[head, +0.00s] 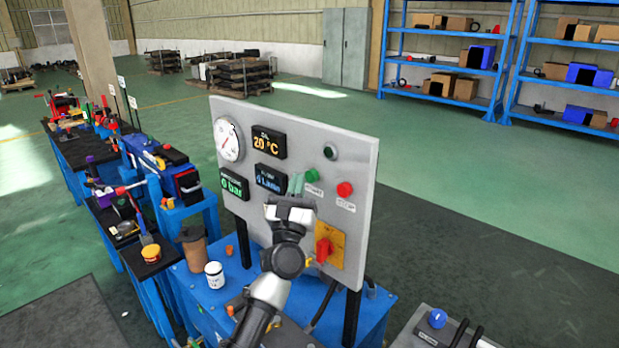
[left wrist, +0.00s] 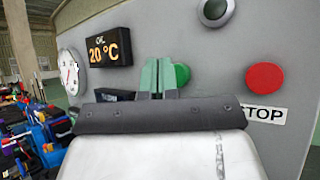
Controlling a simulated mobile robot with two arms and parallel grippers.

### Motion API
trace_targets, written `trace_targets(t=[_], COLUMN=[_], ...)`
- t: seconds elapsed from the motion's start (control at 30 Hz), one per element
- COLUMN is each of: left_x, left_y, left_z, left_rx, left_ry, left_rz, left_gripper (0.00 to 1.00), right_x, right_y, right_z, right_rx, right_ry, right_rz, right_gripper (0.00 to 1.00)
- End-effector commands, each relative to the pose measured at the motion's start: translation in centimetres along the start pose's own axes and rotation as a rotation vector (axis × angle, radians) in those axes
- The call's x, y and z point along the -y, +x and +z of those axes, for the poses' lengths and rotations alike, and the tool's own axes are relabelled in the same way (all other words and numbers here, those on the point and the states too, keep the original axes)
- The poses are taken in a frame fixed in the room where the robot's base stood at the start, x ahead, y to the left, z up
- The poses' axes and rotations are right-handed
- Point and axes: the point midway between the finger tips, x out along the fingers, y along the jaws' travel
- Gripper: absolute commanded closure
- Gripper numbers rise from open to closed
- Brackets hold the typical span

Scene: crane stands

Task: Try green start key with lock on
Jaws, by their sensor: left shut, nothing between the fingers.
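The green start key (head: 311,176) is a round button on the grey panel (head: 355,160), above a START label that is partly covered. In the left wrist view the green key (left wrist: 183,74) shows just right of my fingertips and is partly hidden behind them. My left gripper (head: 296,184) is shut and empty, in front of the panel; its greenish fingers (left wrist: 158,76) point at the panel beside the key. I cannot tell whether they touch. A red handle (head: 323,250) sits on a yellow plate (head: 336,238) lower on the panel. My right gripper is not in view.
The red stop button (head: 344,189) is right of the key, below a dark round lamp (head: 331,152). A gauge (head: 227,140) and lit displays are at left. A white cup (head: 214,275) and a brown cup (head: 194,246) stand on the blue bench.

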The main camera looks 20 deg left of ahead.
Motion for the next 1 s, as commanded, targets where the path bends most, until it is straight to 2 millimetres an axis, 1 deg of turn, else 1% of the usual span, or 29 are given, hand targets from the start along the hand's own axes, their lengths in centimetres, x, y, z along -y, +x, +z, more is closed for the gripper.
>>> trace_targets(t=[0.33, 0.6, 1.0], left_x=[0.01, 0.42, 0.45], left_y=[0.01, 0.51, 0.62], left_z=[-0.03, -0.48, -0.44], left_rx=[0.000, 0.000, 0.000], left_ry=[0.000, -0.002, 0.000], left_rz=[0.000, 0.000, 0.000], left_gripper=[1.00, 1.00, 1.00], right_x=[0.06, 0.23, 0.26], right_y=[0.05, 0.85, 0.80], right_z=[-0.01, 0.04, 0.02], right_rx=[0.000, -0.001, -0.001], right_ry=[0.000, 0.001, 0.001], right_rz=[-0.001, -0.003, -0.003], right_gripper=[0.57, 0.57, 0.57])
